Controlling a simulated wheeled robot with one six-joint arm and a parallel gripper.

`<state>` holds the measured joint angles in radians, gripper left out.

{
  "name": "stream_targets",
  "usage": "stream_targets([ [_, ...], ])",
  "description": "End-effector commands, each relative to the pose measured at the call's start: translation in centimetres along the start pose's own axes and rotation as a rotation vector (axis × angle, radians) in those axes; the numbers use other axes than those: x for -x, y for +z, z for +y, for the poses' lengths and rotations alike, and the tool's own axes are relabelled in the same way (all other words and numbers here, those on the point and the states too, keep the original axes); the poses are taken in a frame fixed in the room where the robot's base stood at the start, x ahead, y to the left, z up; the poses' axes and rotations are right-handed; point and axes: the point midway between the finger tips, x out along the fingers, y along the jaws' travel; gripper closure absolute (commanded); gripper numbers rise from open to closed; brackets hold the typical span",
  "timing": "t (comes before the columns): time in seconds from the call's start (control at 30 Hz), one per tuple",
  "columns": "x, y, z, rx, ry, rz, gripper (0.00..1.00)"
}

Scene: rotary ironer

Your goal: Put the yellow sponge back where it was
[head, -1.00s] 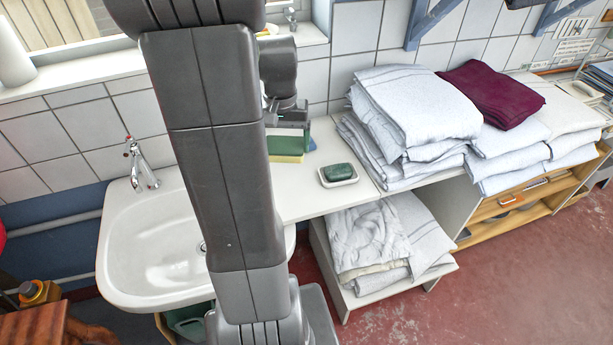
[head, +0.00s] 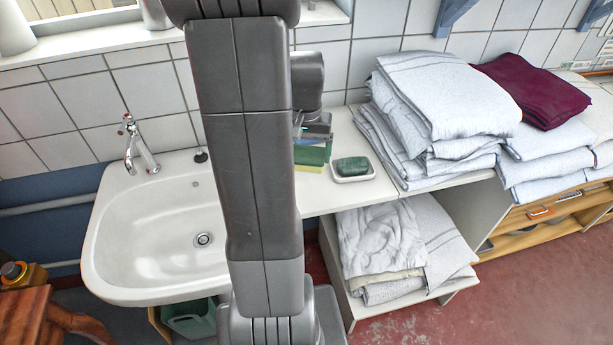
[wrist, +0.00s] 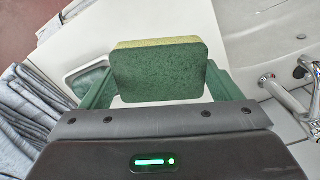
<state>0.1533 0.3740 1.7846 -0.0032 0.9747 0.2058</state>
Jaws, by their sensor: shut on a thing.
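The sponge (wrist: 158,72) is yellow on one side with a dark green scouring face, which faces the wrist camera. My gripper (wrist: 158,86) is shut on it, with a green finger at each side edge. In the head view the sponge (head: 309,168) shows partly beside my arm, over the white counter (head: 316,198), left of the soap dish. My gripper (head: 313,140) is partly hidden there by my arm. I cannot tell whether the sponge touches the counter.
A green soap bar (head: 352,165) lies in a white dish (head: 352,179). The sink (head: 150,240) with its tap (head: 138,150) is at left. Folded white linen (head: 440,95) and a maroon cloth (head: 530,90) are stacked at right. Some counter is bare before the dish.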

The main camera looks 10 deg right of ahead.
Motion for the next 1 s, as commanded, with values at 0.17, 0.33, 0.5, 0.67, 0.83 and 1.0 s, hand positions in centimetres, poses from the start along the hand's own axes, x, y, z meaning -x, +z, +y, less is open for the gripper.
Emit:
stream_targets([
  [0.17,-2.6,0.1,0.0,0.000,0.001,-0.002,0.44],
  [0.33,-4.4,0.1,0.0,0.000,0.001,-0.003,0.44],
  [0.5,-6.5,0.1,0.0,0.000,0.000,-0.002,0.44],
  [0.67,-6.8,0.0,0.0,0.000,0.000,0.001,0.44],
  [0.83,-6.9,0.0,0.0,0.000,0.000,0.001,0.44],
  [1.0,-7.1,0.0,0.0,0.000,0.000,0.001,0.06],
])
